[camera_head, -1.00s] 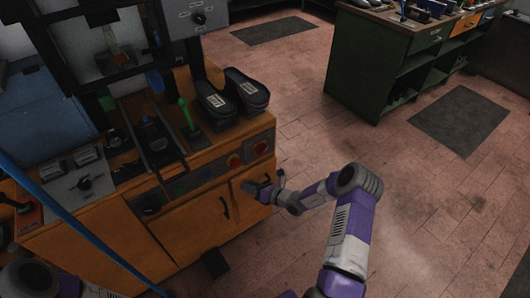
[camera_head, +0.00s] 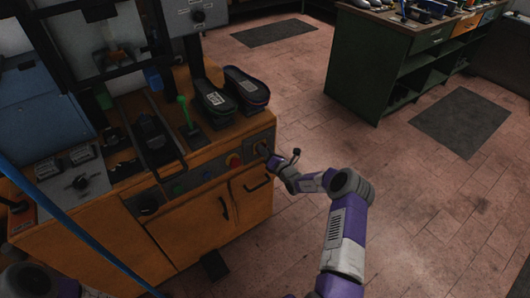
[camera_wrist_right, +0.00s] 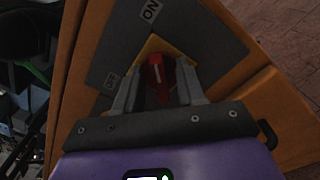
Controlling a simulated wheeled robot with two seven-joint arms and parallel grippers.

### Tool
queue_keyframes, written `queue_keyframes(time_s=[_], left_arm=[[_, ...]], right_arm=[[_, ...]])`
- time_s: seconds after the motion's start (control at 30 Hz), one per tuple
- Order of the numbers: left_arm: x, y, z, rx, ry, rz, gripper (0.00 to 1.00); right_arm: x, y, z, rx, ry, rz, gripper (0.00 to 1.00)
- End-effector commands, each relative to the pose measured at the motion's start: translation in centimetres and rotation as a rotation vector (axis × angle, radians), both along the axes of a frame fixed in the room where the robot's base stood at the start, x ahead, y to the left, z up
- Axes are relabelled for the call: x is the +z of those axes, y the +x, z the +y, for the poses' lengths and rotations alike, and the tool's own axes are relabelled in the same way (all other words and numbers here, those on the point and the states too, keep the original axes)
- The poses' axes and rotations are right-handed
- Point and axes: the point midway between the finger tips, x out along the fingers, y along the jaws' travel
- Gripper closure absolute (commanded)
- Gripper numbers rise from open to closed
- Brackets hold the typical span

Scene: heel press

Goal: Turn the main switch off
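The main switch, a red knob (camera_wrist_right: 158,72) on a yellow plate (camera_wrist_right: 151,48), shows in the right wrist view. Its white mark runs roughly up the picture, towards the "ON" label (camera_wrist_right: 150,10); the "OFF" label (camera_wrist_right: 110,82) lies to the left. My right gripper (camera_wrist_right: 160,88) has its fingers apart on either side of the knob; firm contact is not visible. In the head view, my right gripper (camera_head: 265,152) is at the right end of the orange machine's front panel and covers the switch. My left gripper is out of view.
A red button (camera_head: 234,160) sits just left of the switch on the panel. Two black shoe-shaped pads (camera_head: 246,88) lie on the machine top (camera_head: 222,137). A cupboard handle (camera_head: 258,184) is below my right gripper.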

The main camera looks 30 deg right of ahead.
Motion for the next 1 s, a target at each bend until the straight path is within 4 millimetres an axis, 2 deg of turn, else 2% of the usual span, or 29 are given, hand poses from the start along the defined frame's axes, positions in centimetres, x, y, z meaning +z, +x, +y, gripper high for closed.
queue_keyframes(time_s=[0.2, 0.4, 0.47, 0.77, 1.0], left_arm=[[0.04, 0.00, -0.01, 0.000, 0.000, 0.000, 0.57], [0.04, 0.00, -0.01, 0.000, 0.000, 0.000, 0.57], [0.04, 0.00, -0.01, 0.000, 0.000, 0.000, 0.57], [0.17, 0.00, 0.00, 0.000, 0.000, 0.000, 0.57], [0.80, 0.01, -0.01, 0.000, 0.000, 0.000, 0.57]], right_arm=[[0.04, 0.03, 0.03, 0.001, 0.000, -0.001, 0.62], [0.04, 0.02, 0.04, 0.001, -0.001, 0.000, 0.93], [0.04, 0.01, 0.04, 0.001, -0.001, 0.000, 1.00], [0.07, 0.00, 0.07, 0.001, -0.020, -0.002, 1.00], [0.19, 0.04, 0.11, 0.002, -0.126, -0.010, 1.00]])
